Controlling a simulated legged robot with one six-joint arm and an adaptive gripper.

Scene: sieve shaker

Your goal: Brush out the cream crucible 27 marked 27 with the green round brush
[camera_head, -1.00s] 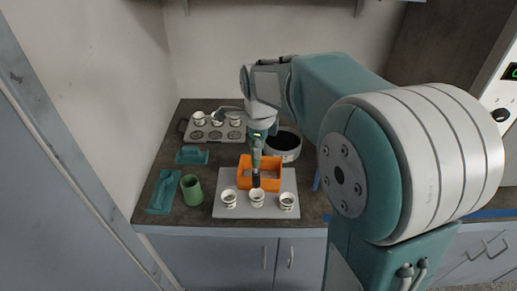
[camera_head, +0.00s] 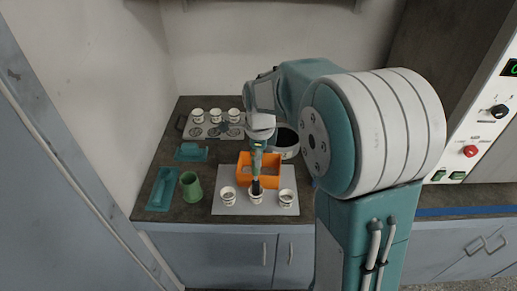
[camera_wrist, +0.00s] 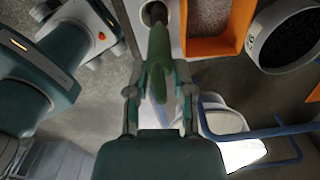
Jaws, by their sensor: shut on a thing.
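My gripper (camera_head: 257,146) points down over the orange bin and is shut on the green round brush (camera_wrist: 160,55). The dark bristle head (camera_head: 256,186) is at the mouth of the middle cream crucible (camera_head: 256,198); I cannot tell how deep it sits. In the wrist view the bristles (camera_wrist: 154,12) show at the top edge. Two more cream crucibles stand on the left (camera_head: 228,198) and right (camera_head: 287,199) of the same grey mat (camera_head: 270,210). Their marks are too small to read, so I cannot tell which is 27.
An orange bin (camera_head: 243,176) stands right behind the crucibles. A round dark-filled pan (camera_head: 290,152) is behind it. A rack (camera_head: 188,131) with several cups is at the back left. A green cup (camera_head: 190,187) and teal holders (camera_head: 162,188) stand at left.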

